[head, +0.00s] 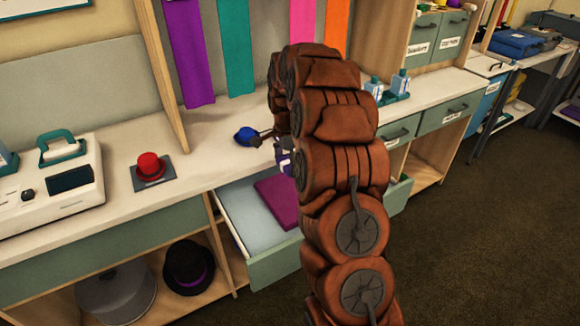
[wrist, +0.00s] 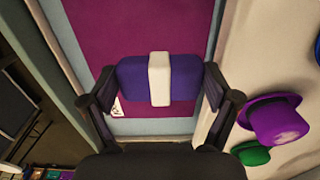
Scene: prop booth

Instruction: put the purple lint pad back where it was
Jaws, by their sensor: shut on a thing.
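The purple lint pad (wrist: 135,80), a blue-purple block with a white band across its middle, is between the fingers of my gripper (wrist: 160,92) in the wrist view. My gripper is shut on it. Behind it in that view is an open drawer with a magenta cloth (wrist: 140,25) on its pale blue bottom. In the head view, the open drawer (head: 232,205) and the magenta cloth (head: 275,203) show below the counter. A small part of the pad (head: 283,160) shows above the drawer, and my arm hides most of my gripper.
A blue hat (head: 246,136) and a red hat (head: 150,167) on a dark mat are on the counter (head: 205,150). A white machine (head: 65,180) stands at left. The wrist view shows a purple hat (wrist: 272,118) and a green hat (wrist: 250,153) beside the drawer.

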